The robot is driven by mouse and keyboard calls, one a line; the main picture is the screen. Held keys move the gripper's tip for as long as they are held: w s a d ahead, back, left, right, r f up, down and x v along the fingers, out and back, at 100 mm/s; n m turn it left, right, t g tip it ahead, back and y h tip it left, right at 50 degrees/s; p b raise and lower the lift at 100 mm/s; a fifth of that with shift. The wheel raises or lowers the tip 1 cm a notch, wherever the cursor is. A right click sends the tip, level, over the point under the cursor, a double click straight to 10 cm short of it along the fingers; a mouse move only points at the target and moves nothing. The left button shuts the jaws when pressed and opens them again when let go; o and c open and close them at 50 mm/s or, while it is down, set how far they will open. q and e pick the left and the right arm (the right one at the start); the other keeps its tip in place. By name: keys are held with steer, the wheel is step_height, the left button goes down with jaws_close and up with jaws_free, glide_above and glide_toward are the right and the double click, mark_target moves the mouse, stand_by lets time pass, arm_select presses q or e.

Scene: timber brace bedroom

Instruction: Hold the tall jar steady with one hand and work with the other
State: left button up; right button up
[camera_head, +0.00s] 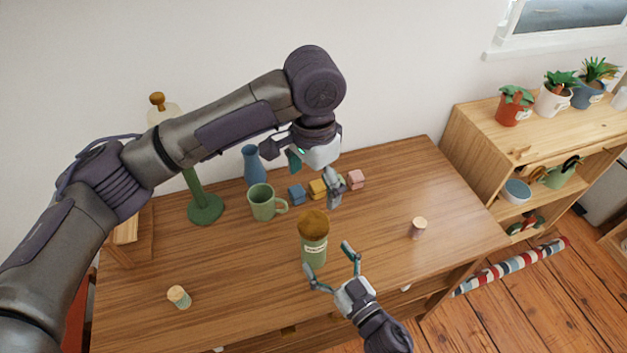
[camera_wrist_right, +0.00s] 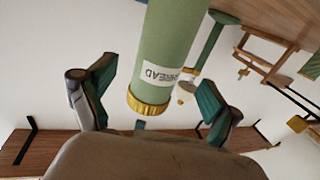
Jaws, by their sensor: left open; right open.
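The tall jar (camera_head: 314,251), green with a white label and a brown top, stands upright on the wooden desk (camera_head: 385,190). My left gripper (camera_head: 316,178) is open above the back of the desk, behind the jar and near the small blocks.
A green mug (camera_head: 262,204), blue vase (camera_head: 254,167) and green lamp base (camera_head: 206,210) stand at back left. Blue (camera_head: 296,194), yellow (camera_head: 318,188) and pink (camera_head: 356,179) blocks sit behind the jar. Small corked jars stand front left (camera_head: 179,298) and right (camera_head: 418,229). The desk's right part is mostly clear.

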steer(key=v, duration=0.6)
stand_by(0.4)
